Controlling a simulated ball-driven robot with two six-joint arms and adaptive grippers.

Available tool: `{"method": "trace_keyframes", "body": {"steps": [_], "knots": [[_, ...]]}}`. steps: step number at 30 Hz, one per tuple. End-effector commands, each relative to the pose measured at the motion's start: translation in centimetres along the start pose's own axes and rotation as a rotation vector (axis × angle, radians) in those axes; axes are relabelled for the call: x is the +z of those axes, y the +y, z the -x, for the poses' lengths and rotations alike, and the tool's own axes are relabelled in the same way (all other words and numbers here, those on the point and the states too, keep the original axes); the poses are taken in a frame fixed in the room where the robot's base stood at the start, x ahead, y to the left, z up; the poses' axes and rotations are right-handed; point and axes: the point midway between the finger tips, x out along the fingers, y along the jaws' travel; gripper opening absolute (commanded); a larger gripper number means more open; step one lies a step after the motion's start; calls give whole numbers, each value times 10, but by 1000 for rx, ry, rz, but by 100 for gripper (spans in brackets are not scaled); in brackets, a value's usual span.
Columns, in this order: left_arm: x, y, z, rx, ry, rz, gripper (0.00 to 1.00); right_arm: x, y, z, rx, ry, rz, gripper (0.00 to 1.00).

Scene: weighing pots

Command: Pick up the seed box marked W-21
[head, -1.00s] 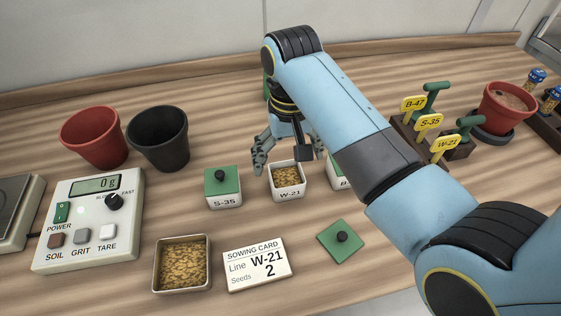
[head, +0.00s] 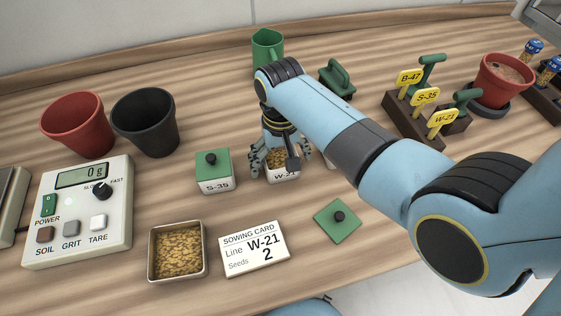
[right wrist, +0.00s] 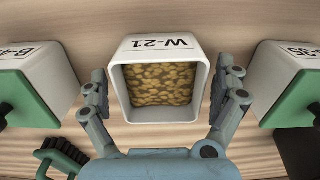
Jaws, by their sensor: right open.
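The seed box marked W-21 (head: 283,176) is a small white open box full of brown seeds, standing on the bench in the head view. In the right wrist view the W-21 box (right wrist: 163,43) sits between the fingers, its label upside down. My right gripper (head: 287,160) is open, with its fingers lowered on either side of the box. In the right wrist view the right gripper (right wrist: 163,95) shows a narrow gap beside the box walls. The box's far side is partly hidden by the gripper in the head view. My left gripper is not in view.
The green-lidded S-35 box (head: 214,172) stands close left; the B-47 box (right wrist: 35,85) stands on the other side. A loose green lid (head: 338,220), a sowing card (head: 254,248) and a seed tray (head: 178,250) lie in front.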

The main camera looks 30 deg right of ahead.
Motion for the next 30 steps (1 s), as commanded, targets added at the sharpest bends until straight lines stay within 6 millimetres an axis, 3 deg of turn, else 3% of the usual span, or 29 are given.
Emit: {"method": "trace_keyframes", "body": {"steps": [7, 21, 30], "knots": [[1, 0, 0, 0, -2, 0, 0, 0, 0, -2, 0, 2, 0, 98], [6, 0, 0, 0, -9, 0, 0, 0, 0, -2, 0, 1, 0, 37], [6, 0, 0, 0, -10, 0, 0, 0, 0, -2, 0, 1, 0, 36]]}}
